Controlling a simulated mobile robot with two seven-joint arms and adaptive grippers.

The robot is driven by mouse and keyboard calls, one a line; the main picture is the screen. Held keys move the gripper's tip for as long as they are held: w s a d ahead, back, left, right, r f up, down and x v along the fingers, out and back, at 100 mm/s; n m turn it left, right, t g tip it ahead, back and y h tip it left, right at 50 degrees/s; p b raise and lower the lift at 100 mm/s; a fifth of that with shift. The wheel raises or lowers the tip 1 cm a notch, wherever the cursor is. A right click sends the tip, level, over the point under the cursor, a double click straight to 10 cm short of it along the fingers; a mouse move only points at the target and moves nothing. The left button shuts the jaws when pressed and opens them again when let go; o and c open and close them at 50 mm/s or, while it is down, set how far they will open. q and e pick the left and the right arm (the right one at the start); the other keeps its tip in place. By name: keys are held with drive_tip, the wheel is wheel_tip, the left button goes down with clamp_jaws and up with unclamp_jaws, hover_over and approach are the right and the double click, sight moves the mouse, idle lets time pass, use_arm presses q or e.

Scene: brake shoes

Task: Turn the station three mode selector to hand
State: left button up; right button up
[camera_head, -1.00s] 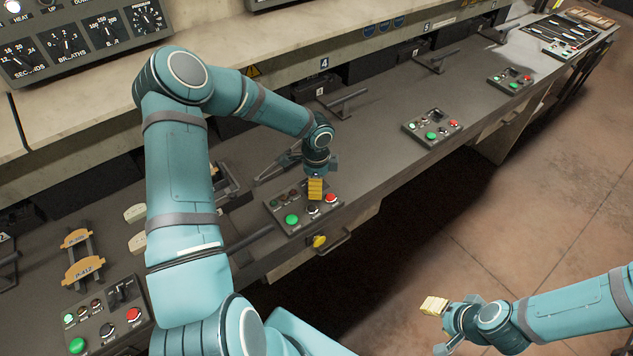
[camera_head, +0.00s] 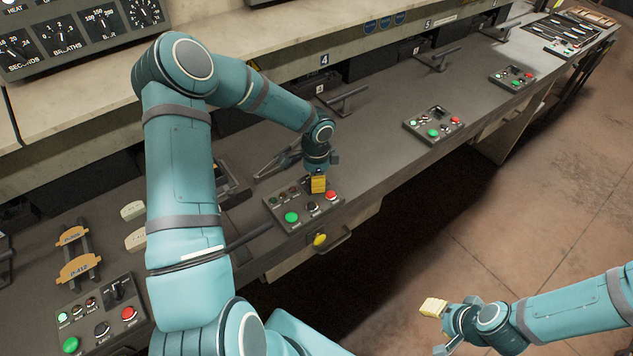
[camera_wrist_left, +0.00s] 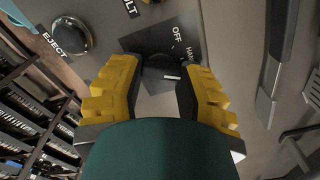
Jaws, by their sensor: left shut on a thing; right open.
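The mode selector is a dark knob (camera_wrist_left: 165,64) with a white mark, on a dark plate where OFF and part of another word starting with HA show in the left wrist view. My left gripper (camera_wrist_left: 157,88) has its yellow-padded fingers on either side of this knob and is shut on it. In the head view my left gripper (camera_head: 318,184) is over the upper right of a grey control panel (camera_head: 272,205), and the knob is hidden behind it. My right gripper (camera_head: 437,329) is open and empty, over the floor at lower right.
The panel also carries a green button (camera_head: 291,217), a red button (camera_head: 331,195) and a black EJECT button (camera_wrist_left: 71,37). A yellow knob (camera_head: 320,240) sits at the bench's front edge. Other panels (camera_head: 433,124) stand along the bench. The floor (camera_head: 560,200) at right is clear.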

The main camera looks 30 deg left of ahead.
use_arm(q)
drive_tip(key=n+b, duration=0.2)
drive_tip(key=n, duration=0.1)
drive_tip(key=shift+f+n+b, duration=0.15)
drive_tip(key=shift+n+b, duration=0.75)
drive_tip(key=shift+n, duration=0.3)
